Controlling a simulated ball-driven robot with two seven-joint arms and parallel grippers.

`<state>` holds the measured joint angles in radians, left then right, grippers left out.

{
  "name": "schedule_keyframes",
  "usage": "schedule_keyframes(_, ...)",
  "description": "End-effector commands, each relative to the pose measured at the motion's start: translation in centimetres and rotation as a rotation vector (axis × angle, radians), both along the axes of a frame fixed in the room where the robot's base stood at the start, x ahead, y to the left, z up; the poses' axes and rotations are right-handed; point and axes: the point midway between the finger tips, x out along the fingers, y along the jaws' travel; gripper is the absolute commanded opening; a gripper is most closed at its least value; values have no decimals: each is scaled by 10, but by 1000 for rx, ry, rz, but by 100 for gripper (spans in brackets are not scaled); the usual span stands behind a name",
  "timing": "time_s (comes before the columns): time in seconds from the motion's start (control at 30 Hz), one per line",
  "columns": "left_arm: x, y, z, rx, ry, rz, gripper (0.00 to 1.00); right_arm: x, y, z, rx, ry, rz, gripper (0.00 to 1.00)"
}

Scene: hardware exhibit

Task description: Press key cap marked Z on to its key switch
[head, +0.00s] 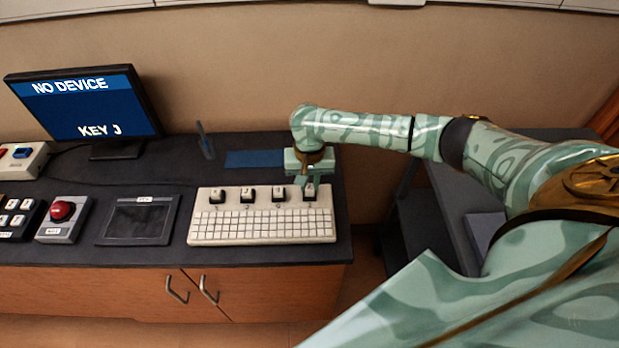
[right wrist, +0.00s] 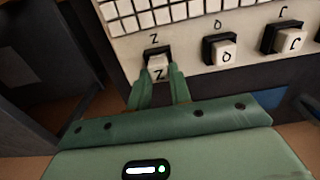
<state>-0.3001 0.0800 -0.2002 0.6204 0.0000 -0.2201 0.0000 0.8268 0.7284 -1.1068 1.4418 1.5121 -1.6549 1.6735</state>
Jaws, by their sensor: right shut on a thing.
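The white key cap marked Z (right wrist: 157,66) is between the two green fingertips of my right gripper (right wrist: 160,80) in the right wrist view. The gripper is shut on it. The cap is at the black key switch (right wrist: 157,50) below the printed Z on the white keyboard (right wrist: 185,58); I cannot tell whether it is fully down. In the head view my right gripper (head: 309,184) points down at the rightmost switch place of the keyboard (head: 262,240) and partly hides the cap. My left gripper is not in view.
The desk's right edge is close to the keyboard.

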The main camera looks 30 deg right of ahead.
Motion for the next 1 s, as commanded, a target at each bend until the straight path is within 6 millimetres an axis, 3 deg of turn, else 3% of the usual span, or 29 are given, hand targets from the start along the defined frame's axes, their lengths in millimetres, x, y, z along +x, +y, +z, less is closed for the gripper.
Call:
schedule_keyframes(0.7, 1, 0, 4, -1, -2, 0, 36, 0, 0, -8, 1, 0, 0, 0)
schedule_keyframes(0.73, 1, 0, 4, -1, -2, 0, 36, 0, 0, -7, 0, 0, 0, 26)
schedule_keyframes(0.8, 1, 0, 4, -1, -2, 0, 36, 0, 0, -7, 0, 0, 0, 45)
schedule_keyframes(1.0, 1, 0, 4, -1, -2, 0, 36, 0, 0, -7, 0, 0, 0, 46)
